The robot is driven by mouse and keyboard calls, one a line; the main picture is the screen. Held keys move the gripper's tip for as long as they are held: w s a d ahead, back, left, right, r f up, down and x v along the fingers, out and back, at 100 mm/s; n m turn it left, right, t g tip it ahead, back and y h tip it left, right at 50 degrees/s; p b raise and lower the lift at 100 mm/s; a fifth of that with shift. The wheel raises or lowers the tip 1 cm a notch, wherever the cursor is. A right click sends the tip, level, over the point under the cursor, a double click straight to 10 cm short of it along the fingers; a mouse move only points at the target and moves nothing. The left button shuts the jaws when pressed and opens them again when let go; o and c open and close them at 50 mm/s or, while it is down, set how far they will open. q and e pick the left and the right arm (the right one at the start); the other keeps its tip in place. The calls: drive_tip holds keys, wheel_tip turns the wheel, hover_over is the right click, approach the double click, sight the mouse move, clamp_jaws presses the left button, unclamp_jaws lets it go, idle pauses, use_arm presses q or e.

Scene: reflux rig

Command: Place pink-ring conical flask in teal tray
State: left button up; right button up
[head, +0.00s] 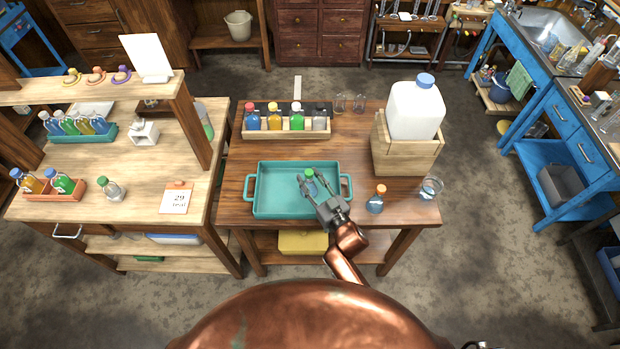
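The teal tray (262,210) lies on the middle wooden table, with a handle at each end. My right gripper (310,180) reaches into it from the front, over its right half. A small flask with a green top and bluish body (309,175) is between the fingers, inside the tray's outline. Whether the fingers press on it, and whether it touches the tray floor, I cannot tell. No pink ring can be made out on it; the gripper hides its lower part. My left gripper is not in view.
An orange-capped blue flask (376,202) and a clear beaker (429,188) stand right of the tray. Behind are a wooden bottle rack (286,131) and a large white jug (415,110) in a wooden crate (405,157). The tray's left half is clear.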

drive_tip(key=shift+r, duration=0.1)
drive_tip(key=shift+r, duration=0.1)
drive_tip(key=p+v, duration=0.1)
drive_tip(key=v, duration=1.1)
